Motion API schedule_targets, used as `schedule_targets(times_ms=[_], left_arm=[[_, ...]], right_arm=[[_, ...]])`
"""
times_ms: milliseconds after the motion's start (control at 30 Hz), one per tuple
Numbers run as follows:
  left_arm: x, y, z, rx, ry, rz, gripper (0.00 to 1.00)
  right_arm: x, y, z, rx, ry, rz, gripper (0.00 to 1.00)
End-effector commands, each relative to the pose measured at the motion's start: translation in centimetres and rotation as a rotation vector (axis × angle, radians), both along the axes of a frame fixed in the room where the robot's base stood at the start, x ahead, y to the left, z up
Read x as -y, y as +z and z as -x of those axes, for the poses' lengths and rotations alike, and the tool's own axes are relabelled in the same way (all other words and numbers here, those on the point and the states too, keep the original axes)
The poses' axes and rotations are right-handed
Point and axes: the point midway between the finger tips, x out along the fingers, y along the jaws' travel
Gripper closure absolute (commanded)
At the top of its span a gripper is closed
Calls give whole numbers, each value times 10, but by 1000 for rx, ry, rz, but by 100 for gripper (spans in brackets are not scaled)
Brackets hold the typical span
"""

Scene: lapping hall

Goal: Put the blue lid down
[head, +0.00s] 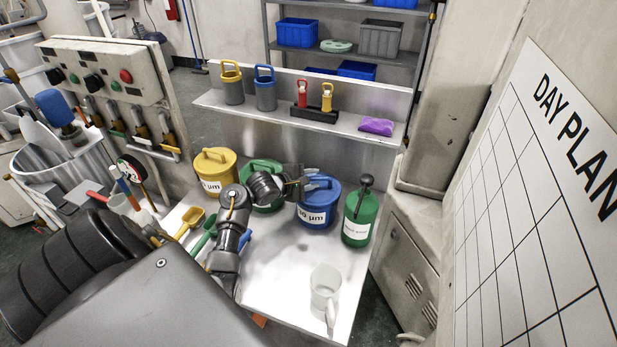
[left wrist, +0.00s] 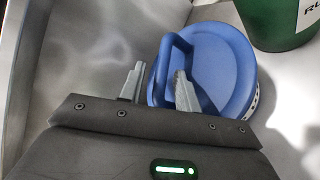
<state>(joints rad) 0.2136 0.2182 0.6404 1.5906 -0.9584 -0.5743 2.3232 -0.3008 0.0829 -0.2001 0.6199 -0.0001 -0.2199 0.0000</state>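In the left wrist view the round blue lid (left wrist: 225,65) has a raised loop handle (left wrist: 184,45). My left gripper (head: 301,185) is at the lid's left side. In the left wrist view my left gripper (left wrist: 159,70) has its fingers apart, one on each side of the near part of the handle, with a gap visible on the left. My right gripper is not in view.
A green bottle (head: 360,217) stands close right of the blue tub. Green (head: 262,171) and yellow (head: 214,175) tubs stand to its left. A clear jug (head: 324,290) is at the front. The bench middle (head: 275,255) is bare. A shelf (head: 240,113) runs behind.

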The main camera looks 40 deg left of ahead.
Motion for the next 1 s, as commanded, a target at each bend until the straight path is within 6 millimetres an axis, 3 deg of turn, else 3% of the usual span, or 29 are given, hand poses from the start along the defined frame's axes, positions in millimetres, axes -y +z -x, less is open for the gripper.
schedule_targets(times_ms=[167,500,700,1000], left_arm=[[-2,6,9,0,1,-3,66],[-11,33,72,-1,1,-5,66],[-15,45,99,-1,0,-3,66],[-16,49,110,0,0,0,66]], right_arm=[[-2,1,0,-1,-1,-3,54],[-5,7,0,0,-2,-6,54],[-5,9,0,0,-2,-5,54],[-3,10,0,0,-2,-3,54]])
